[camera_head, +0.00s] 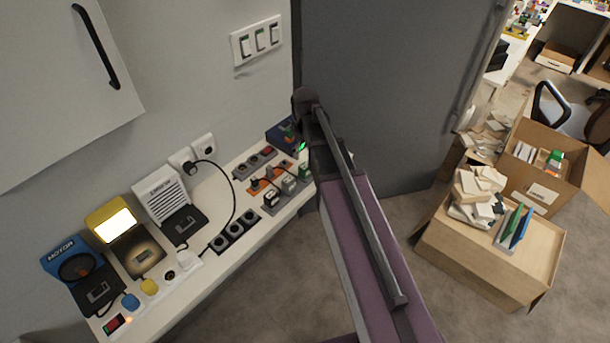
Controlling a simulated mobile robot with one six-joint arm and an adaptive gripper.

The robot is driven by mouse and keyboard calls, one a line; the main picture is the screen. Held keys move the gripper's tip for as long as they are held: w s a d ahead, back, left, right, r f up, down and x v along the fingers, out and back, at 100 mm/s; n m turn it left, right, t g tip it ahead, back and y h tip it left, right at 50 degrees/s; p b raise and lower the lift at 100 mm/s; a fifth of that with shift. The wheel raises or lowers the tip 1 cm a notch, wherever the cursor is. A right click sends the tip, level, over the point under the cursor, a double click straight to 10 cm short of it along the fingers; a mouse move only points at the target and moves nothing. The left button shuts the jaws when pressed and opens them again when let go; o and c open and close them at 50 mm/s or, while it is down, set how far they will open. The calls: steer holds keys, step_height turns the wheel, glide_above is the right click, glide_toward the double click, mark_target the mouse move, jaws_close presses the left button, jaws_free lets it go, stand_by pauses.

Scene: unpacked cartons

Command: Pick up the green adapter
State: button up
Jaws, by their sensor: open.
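A small green adapter (304,171) appears at the right end of the white counter, among plugs on a grey power strip (275,207). It is small in this view and close to the left edge of my arm. The dark end of my arm with my gripper (319,155) is above or beside this end of the counter. My gripper is open, but its fingers are hard to make out against the arm. I cannot tell how far it is from the adapter. I see nothing held.
Grey and black plugs (289,185) crowd the strip, with an orange strip (262,182) behind. A blue box (283,134) stands at the back. A black cable (235,200) crosses the counter (201,272). Devices fill its left part. Cartons (488,257) stand on the floor at right.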

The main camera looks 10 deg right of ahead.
mark_target(305, 166)
steer(key=shift+f+b, duration=1.95)
steer(key=shift+f, duration=0.35)
steer(key=shift+f, duration=0.1)
steer(key=shift+s+f+b, duration=0.1)
steer(key=shift+f+b, duration=2.4)
steer(key=shift+b, duration=0.1)
jaws_close()
steer(key=shift+r, duration=0.2)
step_height(305, 166, up, 4)
steer(key=p, duration=0.4)
steer(key=shift+f, duration=0.1)
steer(key=s+p, duration=0.1)
steer(key=s, duration=1.5)
steer(key=shift+a+r, duration=0.2)
steer(key=shift+r, duration=0.25)
